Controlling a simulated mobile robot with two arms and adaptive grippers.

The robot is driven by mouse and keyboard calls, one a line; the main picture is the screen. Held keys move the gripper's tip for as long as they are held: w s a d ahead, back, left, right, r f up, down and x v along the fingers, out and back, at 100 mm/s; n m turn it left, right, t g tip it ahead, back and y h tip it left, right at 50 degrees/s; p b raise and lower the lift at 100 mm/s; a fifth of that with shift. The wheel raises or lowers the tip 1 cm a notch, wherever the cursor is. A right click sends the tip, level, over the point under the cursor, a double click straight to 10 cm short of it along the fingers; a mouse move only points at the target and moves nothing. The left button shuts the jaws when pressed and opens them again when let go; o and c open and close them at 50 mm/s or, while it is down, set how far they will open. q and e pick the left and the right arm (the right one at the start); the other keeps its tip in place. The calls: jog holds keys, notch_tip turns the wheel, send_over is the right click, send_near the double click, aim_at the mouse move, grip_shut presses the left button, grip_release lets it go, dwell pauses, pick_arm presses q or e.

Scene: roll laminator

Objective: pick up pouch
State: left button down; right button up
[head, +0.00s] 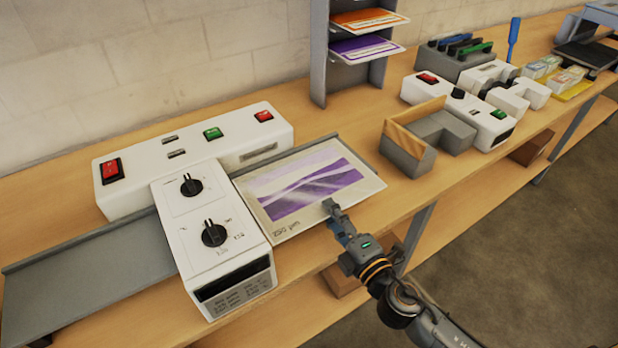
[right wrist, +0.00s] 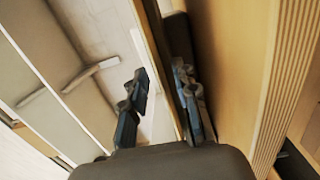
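The pouch (head: 308,188) is a flat sheet with a pale border, purple and grey-white waves and "250 µm" printed at its front left corner. It lies in the head view on the grey tray just right of the white laminator (head: 213,235). My right gripper (head: 331,208) is at the pouch's front edge, near its middle. In the right wrist view its two fingers (right wrist: 163,105) stand apart, with a thin edge running between them. I cannot tell whether they touch the pouch. My left gripper is not in view.
A grey bin with a wooden rim (head: 407,150) stands right of the pouch. Behind it, a grey rack (head: 318,55) holds orange and purple sheets. A second white device (head: 470,110) stands farther right. The bench's front edge runs just below my right gripper.

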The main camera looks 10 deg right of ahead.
jog(key=shift+x, duration=1)
jog(key=shift+c, duration=0.2)
grip_shut()
